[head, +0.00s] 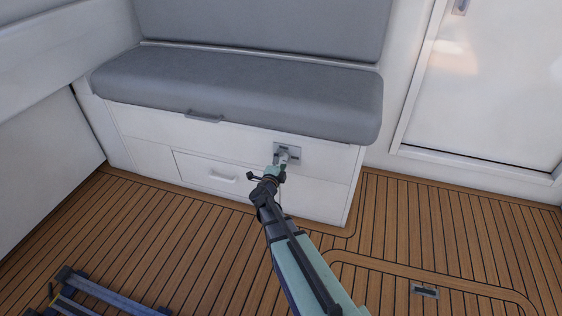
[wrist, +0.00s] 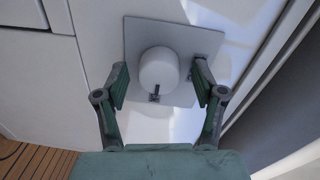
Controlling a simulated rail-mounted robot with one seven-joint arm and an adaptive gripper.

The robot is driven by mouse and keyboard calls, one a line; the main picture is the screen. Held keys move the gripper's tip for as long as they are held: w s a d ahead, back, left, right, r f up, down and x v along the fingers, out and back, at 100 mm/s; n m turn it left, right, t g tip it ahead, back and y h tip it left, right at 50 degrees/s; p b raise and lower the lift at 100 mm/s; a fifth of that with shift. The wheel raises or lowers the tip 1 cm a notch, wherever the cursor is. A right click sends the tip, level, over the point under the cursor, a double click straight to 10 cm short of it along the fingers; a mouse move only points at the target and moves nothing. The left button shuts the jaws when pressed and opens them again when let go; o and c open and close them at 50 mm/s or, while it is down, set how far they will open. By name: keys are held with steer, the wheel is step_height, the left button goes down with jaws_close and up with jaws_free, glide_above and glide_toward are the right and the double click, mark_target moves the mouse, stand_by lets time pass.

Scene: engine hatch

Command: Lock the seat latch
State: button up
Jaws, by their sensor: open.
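The seat latch (head: 294,152) is a grey square plate on the white front of the bench, below the right part of the cushion. In the wrist view its plate (wrist: 203,40) carries a round pale knob (wrist: 159,68), with a small dark piece at the knob's lower edge. My gripper (head: 281,160) is at the latch in the head view and partly covers it. In the wrist view my gripper (wrist: 160,82) is open, with one finger on each side of the knob. Gaps show between the fingers and the knob. Contact with the plate cannot be told.
The grey seat cushion (head: 235,88) overhangs the bench front. A drawer with a handle (head: 222,176) is left of the latch. A grey pull (head: 204,117) sits under the cushion's edge. The wooden deck (head: 400,220) in front is mostly clear. A white door (head: 490,85) stands at right.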

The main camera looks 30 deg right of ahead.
steer(key=shift+s, duration=0.1)
steer(key=v, duration=1.2)
